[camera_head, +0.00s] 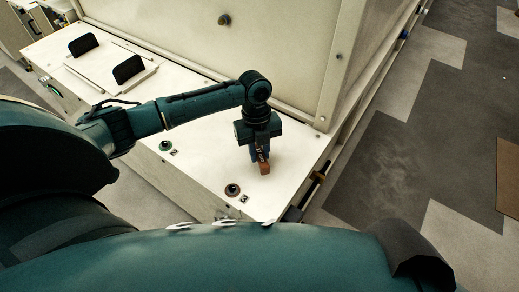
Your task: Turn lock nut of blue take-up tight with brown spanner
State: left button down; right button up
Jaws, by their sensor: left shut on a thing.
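My left gripper (260,152) is above the right part of the white top, pointing down. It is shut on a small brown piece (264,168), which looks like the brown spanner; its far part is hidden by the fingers. The piece is close to the white top; I cannot tell whether it touches. A small blue part (403,35) shows far off along the right side of the machine; I cannot tell whether it is the blue take-up. No lock nut can be made out. My right gripper is not in view.
A tall cream housing (285,50) rises behind my left gripper. Two black upright plates (129,69) stand at the back left. Grey floor (390,150) at right is clear.

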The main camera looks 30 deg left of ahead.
pick_arm(q)
jog(key=shift+f, duration=0.2)
jog(key=shift+f+b, duration=0.65)
jog(key=shift+f, duration=0.35)
jog(key=c, duration=1.2)
grip_release()
jog(key=shift+o, duration=0.2)
